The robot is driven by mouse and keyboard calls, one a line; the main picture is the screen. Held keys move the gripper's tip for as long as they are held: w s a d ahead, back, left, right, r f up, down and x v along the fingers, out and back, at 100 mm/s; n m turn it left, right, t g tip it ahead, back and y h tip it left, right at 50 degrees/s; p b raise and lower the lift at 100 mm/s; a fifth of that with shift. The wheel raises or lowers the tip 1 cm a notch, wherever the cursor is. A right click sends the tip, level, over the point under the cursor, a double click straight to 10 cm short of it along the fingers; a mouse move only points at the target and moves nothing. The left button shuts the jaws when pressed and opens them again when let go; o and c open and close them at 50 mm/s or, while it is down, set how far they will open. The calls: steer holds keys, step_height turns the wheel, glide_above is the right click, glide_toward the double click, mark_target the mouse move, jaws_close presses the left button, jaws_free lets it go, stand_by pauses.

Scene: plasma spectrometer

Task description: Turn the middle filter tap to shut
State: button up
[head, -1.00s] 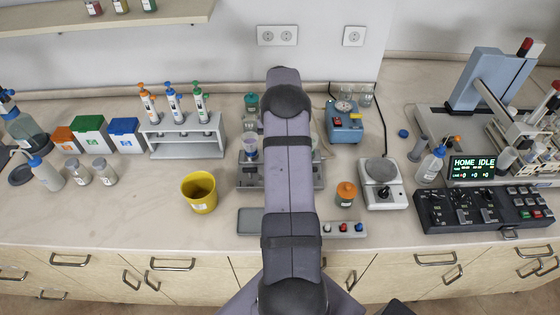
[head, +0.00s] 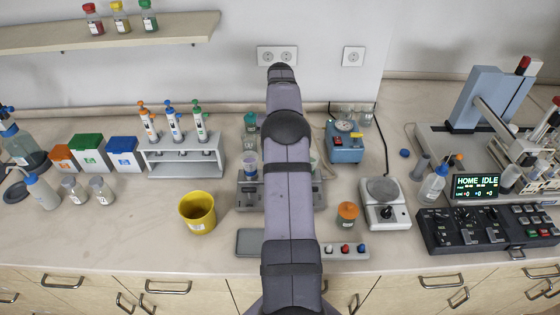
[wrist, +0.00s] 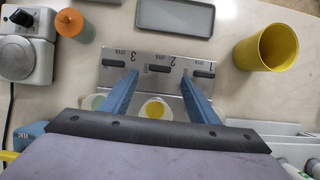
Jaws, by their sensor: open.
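The grey filter manifold (wrist: 140,84) lies below my gripper in the wrist view, with black tap handles beside the numbers 3, 2 and 1. The middle tap (wrist: 160,68), by number 2, has its handle lying along the manifold's length, near the word OPEN. My gripper (wrist: 165,76) is open, its blue fingers either side of the middle tap in the picture. I cannot tell the height between them; nothing is held. A cup with yellow contents (wrist: 155,109) shows between the fingers. In the head view my arm hides most of the manifold (head: 248,201) and the gripper.
A yellow beaker (head: 198,212) and a grey tray (head: 250,242) stand near the manifold. To the right are an orange-capped jar (head: 347,217), a hotplate with a knob (head: 384,203) and a strip of coloured buttons (head: 345,251).

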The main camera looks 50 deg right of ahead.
steer(key=shift+v, duration=0.8)
steer(key=shift+r, duration=0.1)
step_height(320, 180, up, 8)
steer(key=p, duration=0.9)
stand_by(0.4)
